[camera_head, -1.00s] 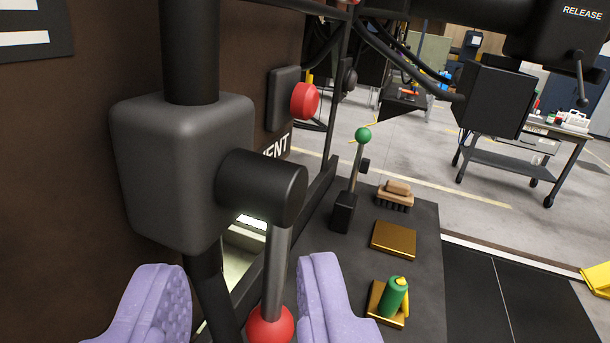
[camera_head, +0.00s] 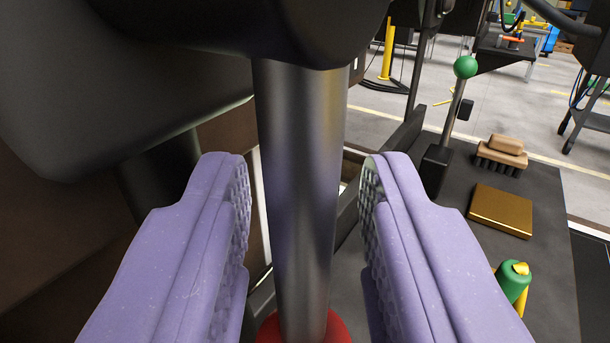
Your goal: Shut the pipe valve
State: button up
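The pipe valve's steel lever (camera_head: 300,190) hangs down from its dark body (camera_head: 240,25) at the top of the view. The red ball (camera_head: 335,328) at the lever's lower end is partly cut off by the bottom edge. My gripper (camera_head: 308,185) has two purple padded fingers, one on each side of the lever. The fingers are open, with a visible gap between each pad and the lever. The valve's grey housing (camera_head: 90,80) fills the upper left.
A brown wall is close behind the valve on the left. Carts stand farther back.

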grip_shut()
jog(key=shift+s+r, duration=0.1)
jog(key=g+p, duration=0.1)
jog(key=p, duration=0.1)
jog(key=s+m+g+p, duration=0.1)
jog(key=p, duration=0.1)
jog(key=shift+a+r, duration=0.3)
jog(key=shift+r, duration=0.1)
jog(key=m+g+p, duration=0.1)
jog(key=p, duration=0.5)
jog(key=s+a+r+m+g+y+p, duration=0.1)
jog(key=g+p, duration=0.1)
jog(key=p, duration=0.4)
jog(key=s+g+p, duration=0.1)
jog(key=g+p, duration=0.1)
jog(key=p, duration=0.4)
jog(key=shift+a+r+m+y, duration=0.15)
jog(key=shift+a+m+y, duration=0.15)
jog(key=shift+m+y, duration=0.1)
jog(key=shift+s+p, duration=0.1)
jog(key=shift+p, duration=0.3)
